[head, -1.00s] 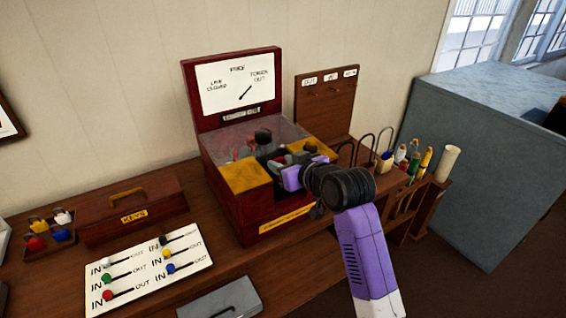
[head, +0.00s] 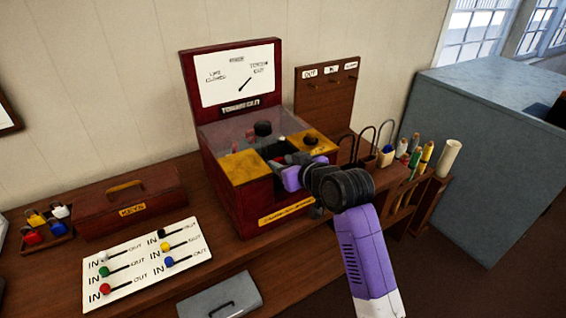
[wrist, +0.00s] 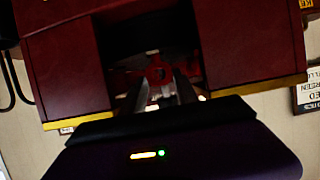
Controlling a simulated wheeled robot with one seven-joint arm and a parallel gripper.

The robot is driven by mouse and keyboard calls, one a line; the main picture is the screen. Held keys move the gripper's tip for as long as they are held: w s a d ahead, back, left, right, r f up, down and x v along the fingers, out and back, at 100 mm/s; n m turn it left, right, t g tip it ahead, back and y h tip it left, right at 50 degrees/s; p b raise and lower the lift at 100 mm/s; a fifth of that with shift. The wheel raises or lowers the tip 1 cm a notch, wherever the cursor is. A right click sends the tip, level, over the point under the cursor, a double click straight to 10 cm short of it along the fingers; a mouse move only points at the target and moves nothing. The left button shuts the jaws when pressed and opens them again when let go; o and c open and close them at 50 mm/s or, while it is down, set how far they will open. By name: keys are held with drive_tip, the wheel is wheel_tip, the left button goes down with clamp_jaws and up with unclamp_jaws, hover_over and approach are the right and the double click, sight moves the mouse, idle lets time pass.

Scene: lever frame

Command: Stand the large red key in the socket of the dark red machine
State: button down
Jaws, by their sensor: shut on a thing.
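The dark red machine (head: 258,207) stands on the wooden counter, with a clear cover, yellow top panels and an upright dial board. My gripper (head: 280,161) reaches into the dark recess in its front right part. In the wrist view, my gripper (wrist: 162,83) points into that recess between two dark red walls (wrist: 245,40). A small red part, seemingly of the large red key (wrist: 158,72), shows between the fingertips. The gripper is shut on it. The rest of the key and the socket are hidden in shadow, so I cannot tell whether the key sits in the socket.
A toolbox marked KEYS (head: 130,207), a tray of coloured tags (head: 45,238) and a white lever board (head: 110,282) lie to the left. A grey box (head: 218,298) is in front. A rack with coloured rolls (head: 425,165) stands right.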

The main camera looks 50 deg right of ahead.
drive_tip(key=c, duration=0.9)
unclamp_jaws()
drive_tip(key=shift+o, duration=0.2)
drive_tip(key=shift+s, duration=0.1)
drive_tip(key=p+v, duration=0.4)
drive_tip(key=v, duration=0.3)
drive_tip(key=b+v, duration=0.1)
drive_tip(key=v, duration=0.6)
drive_tip(key=shift+s, duration=0.3)
drive_tip(key=shift+a+r, duration=0.1)
drive_tip(key=shift+r, duration=0.05)
